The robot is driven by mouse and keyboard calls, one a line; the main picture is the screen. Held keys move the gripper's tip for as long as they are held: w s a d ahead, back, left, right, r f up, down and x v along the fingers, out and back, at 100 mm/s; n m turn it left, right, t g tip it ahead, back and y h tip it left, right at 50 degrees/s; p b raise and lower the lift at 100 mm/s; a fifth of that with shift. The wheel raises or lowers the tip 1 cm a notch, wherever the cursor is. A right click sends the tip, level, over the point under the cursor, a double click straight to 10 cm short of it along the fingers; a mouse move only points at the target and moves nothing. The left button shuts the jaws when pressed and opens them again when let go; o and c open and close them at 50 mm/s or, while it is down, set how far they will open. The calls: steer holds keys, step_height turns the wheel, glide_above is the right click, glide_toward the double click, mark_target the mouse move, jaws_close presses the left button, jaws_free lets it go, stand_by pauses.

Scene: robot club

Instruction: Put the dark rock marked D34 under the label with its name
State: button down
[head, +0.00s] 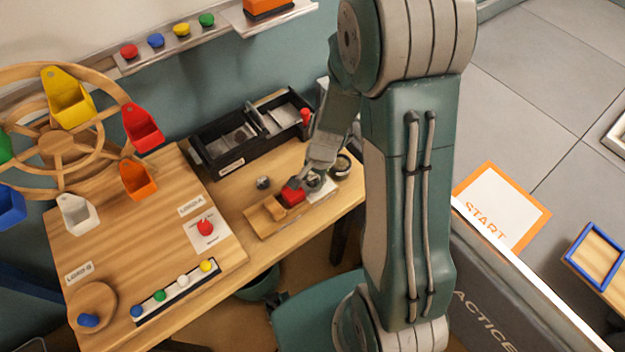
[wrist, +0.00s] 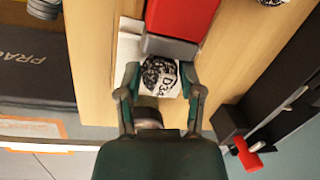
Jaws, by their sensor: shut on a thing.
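In the head view my gripper (head: 312,182) is at the right end of a wooden board (head: 268,219), beside a red block (head: 292,196), and partly hides the rock. Small labels stand on the bench, but no label naming the rock is readable.
A black compartment tray (head: 215,153) with a red knob (head: 305,114) is behind the gripper. A small grey rock (head: 263,182) lies left of it; a dark round item (head: 342,166) stands close right. A wooden wheel with coloured buckets (head: 70,98) is at the left.

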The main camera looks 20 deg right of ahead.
step_height(320, 180, up, 8)
steer(key=shift+r, duration=0.2)
steer(key=shift+w+r, duration=0.25)
steer(key=shift+w, duration=0.05)
steer(key=w+r+m+t+h, duration=0.1)
steer(key=w+r+m, duration=0.1)
steer(key=w+m, duration=0.75)
steer(key=n, duration=0.2)
glide_above(287, 115)
steer(key=s, duration=0.2)
steer(key=f, duration=0.8)
steer(key=shift+w+f, duration=0.25)
steer(key=shift+f, duration=0.05)
steer(key=shift+w+f, duration=0.6)
steer(key=shift+f, duration=1.6)
steer(key=shift+c, duration=1.2)
jaws_free()
